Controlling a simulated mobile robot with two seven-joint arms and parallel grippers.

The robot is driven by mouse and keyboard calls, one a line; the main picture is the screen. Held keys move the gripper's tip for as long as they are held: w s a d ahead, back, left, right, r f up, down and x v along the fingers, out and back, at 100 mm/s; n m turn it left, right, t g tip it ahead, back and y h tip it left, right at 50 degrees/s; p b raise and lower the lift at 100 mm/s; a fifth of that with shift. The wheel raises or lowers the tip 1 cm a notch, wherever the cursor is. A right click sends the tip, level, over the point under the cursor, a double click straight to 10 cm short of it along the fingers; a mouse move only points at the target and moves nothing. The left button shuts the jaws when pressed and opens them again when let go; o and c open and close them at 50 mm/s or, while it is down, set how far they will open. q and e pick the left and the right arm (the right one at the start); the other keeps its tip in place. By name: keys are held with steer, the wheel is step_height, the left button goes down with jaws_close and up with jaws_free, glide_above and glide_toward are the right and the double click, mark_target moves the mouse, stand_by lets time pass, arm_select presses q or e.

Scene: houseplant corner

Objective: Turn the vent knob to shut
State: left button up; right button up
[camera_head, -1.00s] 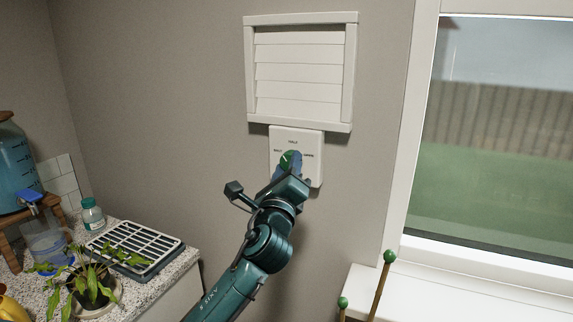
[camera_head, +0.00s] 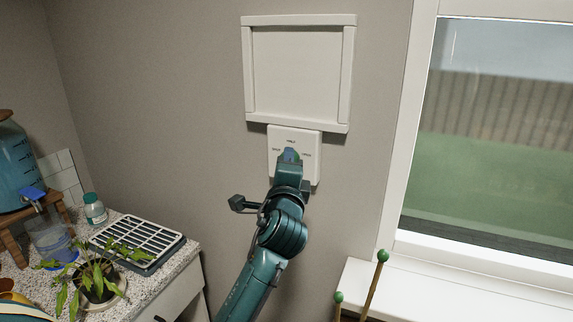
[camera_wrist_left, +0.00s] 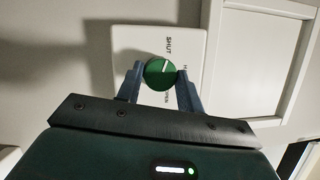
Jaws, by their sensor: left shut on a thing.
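The vent knob (camera_wrist_left: 160,73) is round and green with a white pointer line. It sits on a white plate (camera_head: 309,167) marked SHUT, HALF and OPEN, below the vent (camera_head: 298,72). In the wrist view the pointer leans toward the side between SHUT and HALF; its exact mark is hard to tell. My left gripper (camera_head: 290,157) is shut on the knob, one finger on each side, as the left wrist view (camera_wrist_left: 160,75) also shows. The vent's face looks flat, with no slat lines visible. My right gripper is not in view.
A window (camera_head: 500,130) and its white sill (camera_head: 440,290) are at the right, with green-topped stakes (camera_head: 382,256) in front. At the lower left, a speckled counter (camera_head: 150,283) holds a potted plant (camera_head: 97,284), a rack (camera_head: 138,246) and a small bottle (camera_head: 95,211).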

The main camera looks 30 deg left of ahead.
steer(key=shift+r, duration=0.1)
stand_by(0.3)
arm_select(q)
steer(key=o, duration=1)
arm_select(e)
steer(key=b, duration=0.2)
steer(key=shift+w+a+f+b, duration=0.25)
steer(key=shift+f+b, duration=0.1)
arm_select(q)
steer(key=v, duration=1.3)
steer(key=shift+s, duration=0.15)
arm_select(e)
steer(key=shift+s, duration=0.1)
